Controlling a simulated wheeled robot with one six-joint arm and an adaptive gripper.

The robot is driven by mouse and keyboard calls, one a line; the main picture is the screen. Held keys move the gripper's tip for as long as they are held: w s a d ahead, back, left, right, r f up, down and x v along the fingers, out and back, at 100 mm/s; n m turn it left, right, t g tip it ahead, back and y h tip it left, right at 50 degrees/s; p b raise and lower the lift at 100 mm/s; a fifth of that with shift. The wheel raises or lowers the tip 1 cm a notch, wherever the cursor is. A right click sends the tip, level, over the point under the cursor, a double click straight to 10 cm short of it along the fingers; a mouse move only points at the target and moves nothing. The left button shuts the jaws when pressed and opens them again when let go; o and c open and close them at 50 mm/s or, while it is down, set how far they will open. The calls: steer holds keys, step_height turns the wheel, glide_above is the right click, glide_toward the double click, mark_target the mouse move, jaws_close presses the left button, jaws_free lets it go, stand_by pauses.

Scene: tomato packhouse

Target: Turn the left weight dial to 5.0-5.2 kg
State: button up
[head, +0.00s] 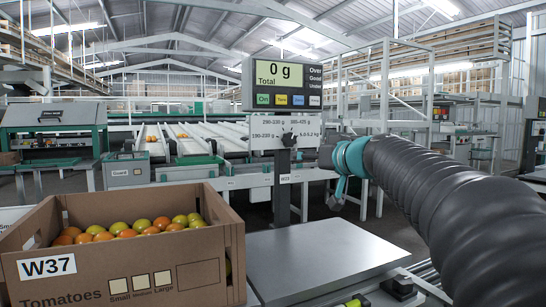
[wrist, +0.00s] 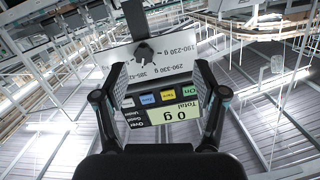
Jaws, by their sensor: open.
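The weight dial (head: 289,139) is a dark knob on a white panel (head: 262,143) below the scale display. Weight ranges are printed around it; the lower right one ends in 5.2 kg. The pointer's exact direction is too small to tell. In the wrist view the dial (wrist: 145,53) and panel appear upside down, beyond the fingertips. My gripper (wrist: 162,75) is open and empty, with the display showing between its fingers. In the head view my gripper (head: 338,200) is right of the dial and lower, apart from it.
The scale display (head: 280,75) reads 0 g and stands on a post (head: 282,195) behind a bare metal platform (head: 315,262). A cardboard box W37 (head: 125,265) of tomatoes is at front left. Conveyor lanes (head: 165,143) and metal frames stand behind.

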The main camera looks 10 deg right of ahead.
steer(key=w+d+r+t, duration=0.2)
steer(key=w+d+r, duration=0.1)
steer(key=w, duration=0.1)
steer(key=p, duration=0.2)
glide_toward(291, 141)
steer(key=x, duration=0.7)
steer(key=shift+w+a+r, duration=0.1)
steer(key=shift+w+r, duration=0.05)
steer(key=shift+r, duration=0.05)
steer(key=shift+x, duration=0.75)
steer(key=shift+f, duration=0.15)
steer(key=c, duration=1.1)
